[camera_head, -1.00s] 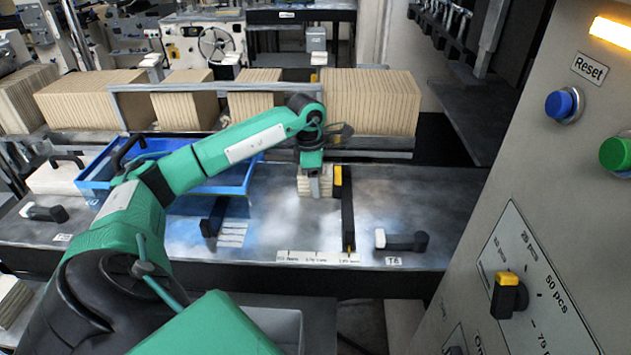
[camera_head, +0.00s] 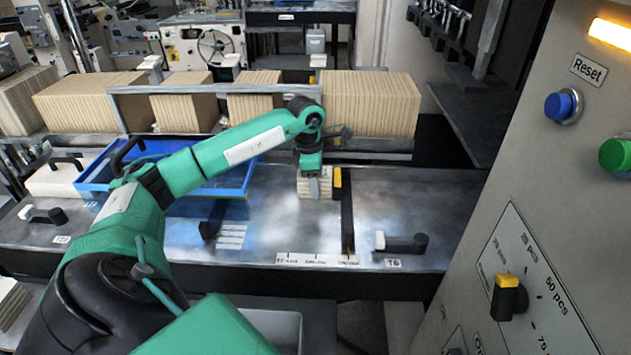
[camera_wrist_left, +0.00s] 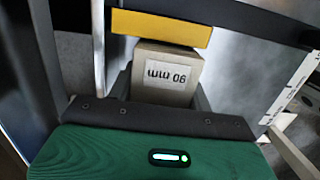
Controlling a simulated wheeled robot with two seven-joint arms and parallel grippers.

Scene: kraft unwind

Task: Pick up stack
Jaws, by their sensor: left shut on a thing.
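A small pale stack (camera_head: 314,186) stands on the grey metal table beside the yellow-tipped black stop bar (camera_head: 346,212). My left gripper (camera_head: 312,188) is over the stack, with a finger in front of it, and is shut on it. In the left wrist view the stack (camera_wrist_left: 165,75) sits between the fingers, with a white label reading "90 mm" on its face. The yellow block (camera_wrist_left: 162,28) is right beyond it. The gripper hides part of the stack in the head view. My right gripper is not in view.
A blue tray (camera_head: 92,187) lies left of the stack, partly behind my left arm. A metal rail (camera_head: 215,87) with large board stacks (camera_head: 370,103) runs behind. A black handle (camera_head: 405,243) is front right. A control panel (camera_head: 560,220) fills the right side. The table right of the bar is mostly clear.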

